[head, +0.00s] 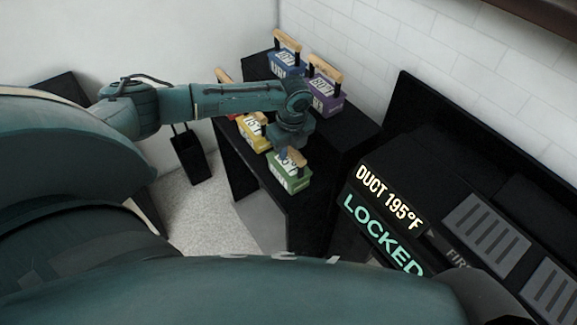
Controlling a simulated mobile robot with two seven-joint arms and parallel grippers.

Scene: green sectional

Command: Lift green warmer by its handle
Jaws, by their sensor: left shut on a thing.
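The green warmer (291,181) is a small green box with a white label and a light wooden handle (297,157) on top. It is at the front end of a black table, nearest me. My left gripper (286,152) points down at its top and is shut on the handle. The wrist hides part of the handle and the fingertips. I cannot tell whether the warmer touches the table. My right gripper does not show.
Yellow (252,131), blue (286,65) and purple (325,96) boxes with wooden handles stand close by on the black table (345,133). A black machine with lit signs "DUCT 195°F" and "LOCKED" (383,234) stands at right. A black bin (190,155) is on the floor at left.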

